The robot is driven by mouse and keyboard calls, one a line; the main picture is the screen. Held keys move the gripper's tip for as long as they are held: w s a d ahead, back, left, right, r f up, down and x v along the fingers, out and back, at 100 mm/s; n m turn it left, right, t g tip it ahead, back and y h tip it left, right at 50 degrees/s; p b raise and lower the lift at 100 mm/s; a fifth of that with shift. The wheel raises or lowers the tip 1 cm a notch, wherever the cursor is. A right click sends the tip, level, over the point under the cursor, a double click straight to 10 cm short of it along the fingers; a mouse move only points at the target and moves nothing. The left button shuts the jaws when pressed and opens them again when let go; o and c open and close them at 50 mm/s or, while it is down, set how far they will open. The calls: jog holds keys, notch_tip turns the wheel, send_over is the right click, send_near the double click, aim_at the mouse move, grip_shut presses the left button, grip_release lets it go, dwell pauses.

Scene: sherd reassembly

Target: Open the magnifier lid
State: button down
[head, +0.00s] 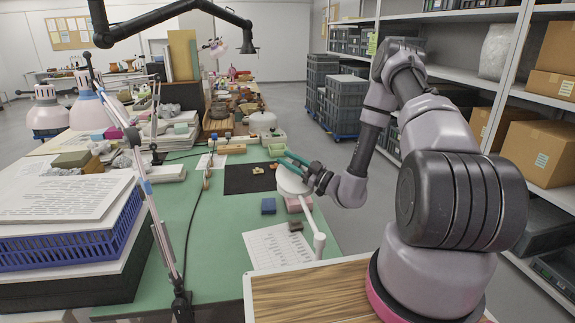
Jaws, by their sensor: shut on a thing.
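The magnifier (319,222) has a white arm that rises at the right side of the bench, with a round white head at its upper end. The magnifier lid (291,184) shows as a pale disc on that head; at this size I cannot tell how far it is raised. My gripper (281,158) reaches in from the right, with teal fingers at the far edge of the disc. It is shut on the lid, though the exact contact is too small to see. My dark wrist covers the right side of the head.
A black mat (246,180) with small tan sherds lies behind the head. A blue block (268,206) and a pink block (297,205) sit near it. A printed sheet (275,249) lies in front. A blue basket (75,240) with papers stands at left.

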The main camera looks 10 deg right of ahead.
aim_at(290, 177)
jog(key=shift+s+r, duration=0.35)
jog(key=shift+s, duration=0.05)
jog(key=shift+s+d+r+n+y, duration=0.15)
jog(key=shift+s+r+n+y, duration=0.4)
jog(key=shift+s+n, duration=0.25)
jog(key=shift+s+r, duration=0.1)
jog(key=shift+s, duration=0.2)
jog(key=s+n+g+y, duration=1)
jog(key=n+g, duration=0.1)
jog(key=n, duration=0.7)
jog(key=shift+f, duration=0.25)
jog(key=shift+s, duration=0.1)
jog(key=c, duration=0.6)
grip_release()
jog(key=shift+o, duration=0.2)
